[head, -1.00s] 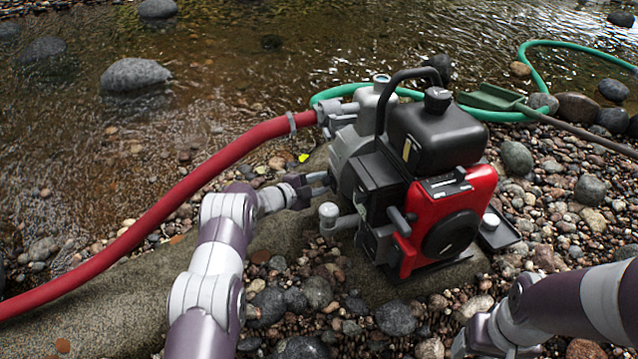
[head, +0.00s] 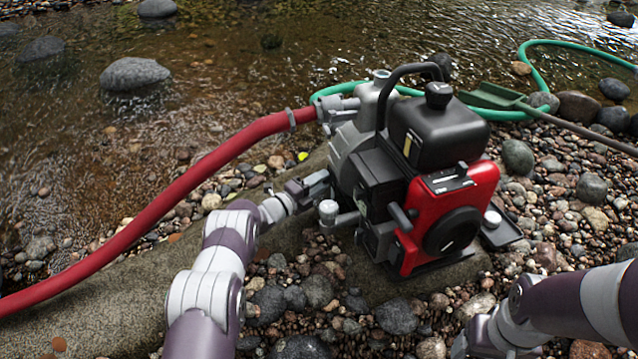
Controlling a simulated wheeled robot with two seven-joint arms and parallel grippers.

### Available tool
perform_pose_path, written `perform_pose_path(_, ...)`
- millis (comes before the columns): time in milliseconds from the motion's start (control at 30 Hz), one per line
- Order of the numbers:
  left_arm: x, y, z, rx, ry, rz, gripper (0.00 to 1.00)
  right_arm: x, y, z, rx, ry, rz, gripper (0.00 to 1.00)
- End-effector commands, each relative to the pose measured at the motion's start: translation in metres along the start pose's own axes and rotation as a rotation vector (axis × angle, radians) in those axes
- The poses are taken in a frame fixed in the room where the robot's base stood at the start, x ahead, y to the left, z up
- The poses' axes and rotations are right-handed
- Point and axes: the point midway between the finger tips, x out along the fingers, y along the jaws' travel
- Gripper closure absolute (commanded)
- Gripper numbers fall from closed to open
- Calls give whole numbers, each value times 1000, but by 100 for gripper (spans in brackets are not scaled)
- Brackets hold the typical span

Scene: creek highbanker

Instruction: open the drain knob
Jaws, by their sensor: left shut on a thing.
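The motor pump has a red and black engine (head: 440,205) and a grey pump housing (head: 352,145) on its left side. My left gripper (head: 318,184) reaches in from the left at the lower left of the grey housing. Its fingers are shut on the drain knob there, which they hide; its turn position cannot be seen. A grey capped fitting (head: 328,212) on a short stem stands just below the fingers, apart from the grip. My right gripper (head: 470,345) is at the bottom edge, partly cut off, and its fingers do not show clearly.
A red hose (head: 170,200) runs from the pump to the lower left, behind my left arm. A green hose (head: 535,65) curves behind the pump. The pump stands on a flat rock (head: 445,275) among pebbles, with the creek (head: 240,50) beyond.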

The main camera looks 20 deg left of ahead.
Motion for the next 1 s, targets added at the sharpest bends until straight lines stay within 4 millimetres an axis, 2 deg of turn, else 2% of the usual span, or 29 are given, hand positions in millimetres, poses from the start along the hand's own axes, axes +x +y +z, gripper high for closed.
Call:
perform_pose_path(500, 0, 1, 0, 18, 0, -7, 97, 0, 0, 0, 0, 0, 0, 25)
perform_pose_path(533, 0, 1, 0, 18, 0, -7, 60, 0, 0, 0, 0, 0, 0, 25)
perform_pose_path(600, 0, 1, 0, 18, 0, -7, 41, 0, 0, 0, 0, 0, 0, 25)
perform_pose_path(867, -1, 0, 0, 18, 0, -7, 41, 0, 0, 0, 0, 0, 0, 25)
perform_pose_path(1000, -15, -6, 2, 17, -2, -5, 41, -19, 0, -2, 0, 0, 0, 25)
